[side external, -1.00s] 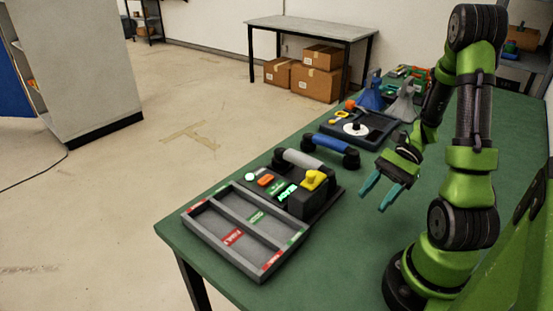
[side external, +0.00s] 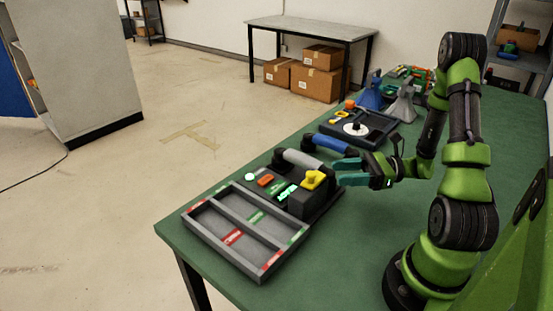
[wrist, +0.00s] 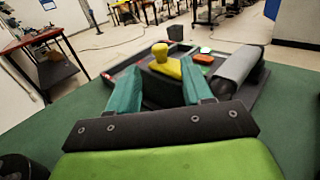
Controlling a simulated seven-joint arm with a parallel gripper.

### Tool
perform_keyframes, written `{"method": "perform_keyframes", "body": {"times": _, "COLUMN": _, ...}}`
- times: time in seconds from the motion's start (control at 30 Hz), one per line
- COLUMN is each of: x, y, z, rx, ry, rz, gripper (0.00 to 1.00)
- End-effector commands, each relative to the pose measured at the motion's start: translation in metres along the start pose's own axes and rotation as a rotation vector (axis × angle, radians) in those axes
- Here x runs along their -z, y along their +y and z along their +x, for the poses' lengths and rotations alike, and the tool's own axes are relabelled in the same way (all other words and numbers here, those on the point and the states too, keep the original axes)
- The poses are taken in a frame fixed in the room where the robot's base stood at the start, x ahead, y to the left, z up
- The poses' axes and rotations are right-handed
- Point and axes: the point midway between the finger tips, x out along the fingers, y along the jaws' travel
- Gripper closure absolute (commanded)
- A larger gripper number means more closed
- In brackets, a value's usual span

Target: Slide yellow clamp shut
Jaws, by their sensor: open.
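The yellow clamp (side external: 314,179) is a knobbed yellow piece on top of a black block (side external: 309,203) at the right end of a dark panel. My gripper (side external: 342,172) has teal fingers, is open and empty, and points left toward the clamp, slightly to its right and apart from it. In the wrist view the yellow clamp (wrist: 162,60) stands upright ahead, between the two teal fingers (wrist: 163,92) in the picture. The lower part of the black block is hidden behind my gripper there.
A grey handset (side external: 301,160) and a blue handset (side external: 326,143) lie behind the clamp. A grey divided tray (side external: 222,206) with red and green labels sits in front of the panel. A panel with a white disc (side external: 356,129) stands farther back. Green tabletop (side external: 350,240) is clear at front right.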

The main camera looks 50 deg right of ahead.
Motion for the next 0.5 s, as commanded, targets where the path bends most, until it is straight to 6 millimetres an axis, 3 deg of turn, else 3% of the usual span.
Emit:
{"method": "perform_keyframes", "body": {"times": 0.1, "x": 0.000, "y": 0.002, "z": 0.028, "rx": -0.008, "ry": 0.000, "rz": 0.000, "gripper": 0.50}}
{"method": "perform_keyframes", "body": {"times": 0.3, "x": 0.000, "y": 0.002, "z": 0.065, "rx": -0.006, "ry": 0.001, "rz": 0.000, "gripper": 0.50}}
{"method": "perform_keyframes", "body": {"times": 0.5, "x": 0.000, "y": 0.001, "z": 0.085, "rx": -0.002, "ry": 0.001, "rz": 0.000, "gripper": 0.50}}
